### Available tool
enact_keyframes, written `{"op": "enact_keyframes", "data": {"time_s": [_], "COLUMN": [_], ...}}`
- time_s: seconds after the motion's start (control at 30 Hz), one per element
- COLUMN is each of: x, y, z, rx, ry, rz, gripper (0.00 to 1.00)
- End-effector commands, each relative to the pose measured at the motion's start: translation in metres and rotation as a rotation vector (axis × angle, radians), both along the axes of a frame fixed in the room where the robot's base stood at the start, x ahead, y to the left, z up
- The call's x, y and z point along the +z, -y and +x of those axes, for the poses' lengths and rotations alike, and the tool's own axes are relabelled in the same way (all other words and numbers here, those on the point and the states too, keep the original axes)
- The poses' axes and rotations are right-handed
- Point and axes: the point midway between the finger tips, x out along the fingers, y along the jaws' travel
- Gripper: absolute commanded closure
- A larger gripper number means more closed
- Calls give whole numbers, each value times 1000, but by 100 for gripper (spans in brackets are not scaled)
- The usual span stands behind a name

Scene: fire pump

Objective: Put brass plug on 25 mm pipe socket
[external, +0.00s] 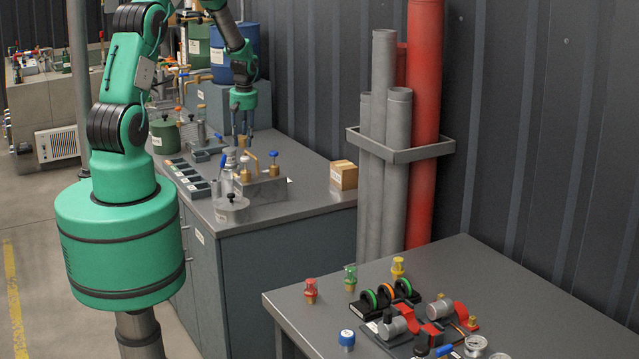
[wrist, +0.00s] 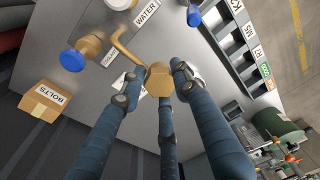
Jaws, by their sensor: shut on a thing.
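My gripper (external: 243,140) hangs pointing down over the far bench, above the grey block (external: 268,188) with brass fittings. In the wrist view its three blue fingers (wrist: 158,88) close around a hexagonal brass plug (wrist: 159,79), which is seen end-on. A bent brass pipe (wrist: 124,42) and a brass valve with a blue knob (wrist: 73,60) show beside the plug in the wrist view. I cannot identify the 25 mm pipe socket in either view.
A BOLTS box (wrist: 45,100) stands on the bench; it also shows in the external view (external: 344,175). Labelled trays (external: 190,178) line the bench's left edge. Green and blue drums stand behind. Bare bench top lies between the block and the box.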

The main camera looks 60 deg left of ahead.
Motion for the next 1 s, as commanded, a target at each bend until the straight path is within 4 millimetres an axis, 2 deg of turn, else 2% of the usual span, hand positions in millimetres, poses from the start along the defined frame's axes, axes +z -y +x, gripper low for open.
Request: {"op": "enact_keyframes", "data": {"time_s": [0.03, 0.2, 0.4, 0.6, 1.0], "x": [-2, -6, -10, -11, -11], "y": [-12, -38, -54, -59, -60], "z": [-16, -57, -86, -95, -93], "rx": [39, 144, 217, 239, 238], "ry": [0, 0, -1, -1, -1], "rz": [-1, 0, -1, -1, -1], "gripper": [96, 96, 97, 97, 97]}}
